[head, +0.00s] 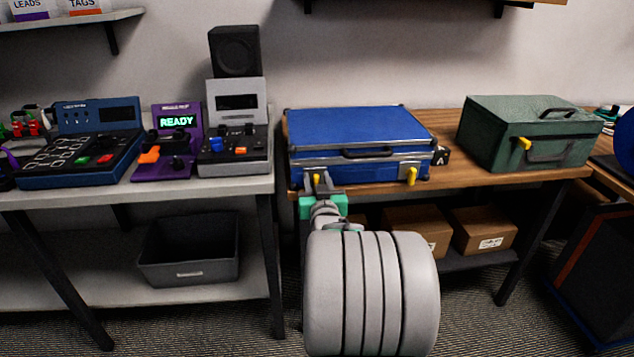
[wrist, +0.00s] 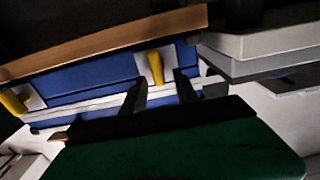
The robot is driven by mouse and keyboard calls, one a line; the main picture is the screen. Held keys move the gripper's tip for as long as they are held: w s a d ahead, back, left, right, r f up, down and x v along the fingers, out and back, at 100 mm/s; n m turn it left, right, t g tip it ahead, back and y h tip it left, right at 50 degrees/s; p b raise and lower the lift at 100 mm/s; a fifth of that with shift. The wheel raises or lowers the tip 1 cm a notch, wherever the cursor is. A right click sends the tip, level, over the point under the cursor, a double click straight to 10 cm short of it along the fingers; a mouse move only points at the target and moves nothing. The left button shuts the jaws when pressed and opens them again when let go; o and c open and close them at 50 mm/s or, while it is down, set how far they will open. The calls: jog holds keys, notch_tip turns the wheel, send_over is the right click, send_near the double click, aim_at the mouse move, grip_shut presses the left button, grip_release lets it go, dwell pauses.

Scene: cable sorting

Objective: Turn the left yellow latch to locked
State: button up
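The blue case (head: 355,130) lies closed on the wooden table, with two yellow latches on its front. The left yellow latch (head: 316,180) is partly hidden behind my gripper in the head view. It also shows in the wrist view (wrist: 155,66), on a pale plate, roughly in line with the case's short direction. The right yellow latch (head: 411,176) hangs down with a slight tilt. My gripper (wrist: 161,80) is open, its two dark fingers on either side of the left latch's lever end. Whether they touch it cannot be told.
A green case (head: 520,130) with its own yellow latch stands to the right. A small black block (head: 441,156) sits by the blue case. The table edge (wrist: 110,45) runs close to the latches. Devices fill the grey table (head: 230,192) on the left.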

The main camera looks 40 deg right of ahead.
grip_shut()
dwell(0.3)
dwell(0.3)
